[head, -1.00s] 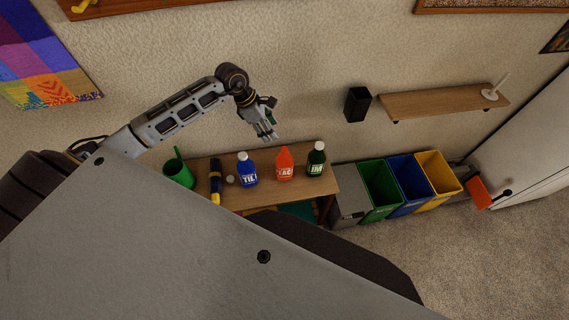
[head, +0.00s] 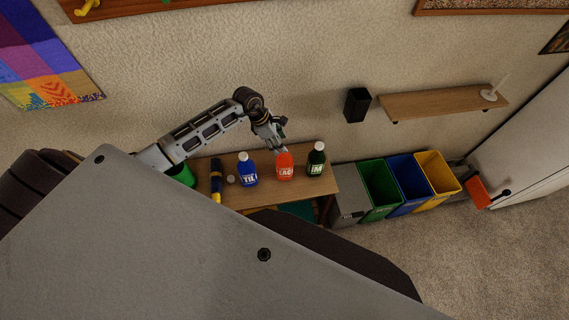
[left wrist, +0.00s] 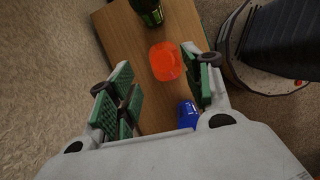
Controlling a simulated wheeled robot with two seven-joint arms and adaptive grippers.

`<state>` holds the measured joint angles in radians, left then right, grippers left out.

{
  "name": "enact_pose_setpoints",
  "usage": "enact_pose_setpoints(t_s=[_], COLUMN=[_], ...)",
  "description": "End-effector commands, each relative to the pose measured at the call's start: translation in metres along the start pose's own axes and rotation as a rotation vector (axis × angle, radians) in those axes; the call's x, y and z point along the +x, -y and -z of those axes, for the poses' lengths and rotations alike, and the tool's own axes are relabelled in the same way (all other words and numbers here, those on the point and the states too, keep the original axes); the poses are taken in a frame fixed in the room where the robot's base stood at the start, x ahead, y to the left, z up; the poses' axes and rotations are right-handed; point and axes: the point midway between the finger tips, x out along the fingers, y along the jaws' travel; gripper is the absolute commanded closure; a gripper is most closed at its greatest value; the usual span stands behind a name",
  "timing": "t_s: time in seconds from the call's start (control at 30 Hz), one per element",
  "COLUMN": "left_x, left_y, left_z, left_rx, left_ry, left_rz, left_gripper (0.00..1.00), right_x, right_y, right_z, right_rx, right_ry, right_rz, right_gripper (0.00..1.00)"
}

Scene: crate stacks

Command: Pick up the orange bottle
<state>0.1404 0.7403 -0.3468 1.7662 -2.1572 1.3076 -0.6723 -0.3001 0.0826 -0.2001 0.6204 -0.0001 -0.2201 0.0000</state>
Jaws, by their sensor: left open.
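The orange bottle (head: 285,168) stands upright on the small wooden table, between the blue bottle (head: 247,171) and the dark green bottle (head: 316,160). My left gripper (head: 281,147) is open, just above the orange bottle's top, which it partly hides in the head view. In the left wrist view the orange bottle (left wrist: 167,61) lies ahead, between the lines of the two green-padded fingers (left wrist: 160,90), with nothing held. The blue bottle (left wrist: 187,114) is close beside the right finger, and the dark green bottle (left wrist: 148,11) is at the top edge. My right gripper is not in view.
The wooden table (head: 240,198) also holds a blue and yellow flashlight-like object (head: 215,182), a small pale round item (head: 231,180) and a green container (head: 184,176). Several coloured bins (head: 437,170) stand right of the table. A wall shelf (head: 440,101) is at right.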

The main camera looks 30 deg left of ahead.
Motion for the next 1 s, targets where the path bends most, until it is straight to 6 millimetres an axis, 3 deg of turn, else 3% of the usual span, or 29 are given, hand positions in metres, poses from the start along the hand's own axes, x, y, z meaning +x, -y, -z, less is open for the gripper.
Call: enact_pose_setpoints(t_s=[0.57, 1.0], left_x=[0.006, 0.032], left_y=[0.0, 0.003], left_z=[-0.001, -0.004], left_rx=[0.0, -0.001], left_ry=[0.0, 0.002], left_rz=[0.0, 0.001], left_gripper=[0.5, 0.5], right_x=[-0.001, -0.011], right_y=[0.005, 0.004], right_z=[0.002, 0.002], right_rx=[0.002, 0.002], right_ry=[-0.002, -0.001], right_rz=[0.005, 0.004], right_gripper=[0.62, 0.62])
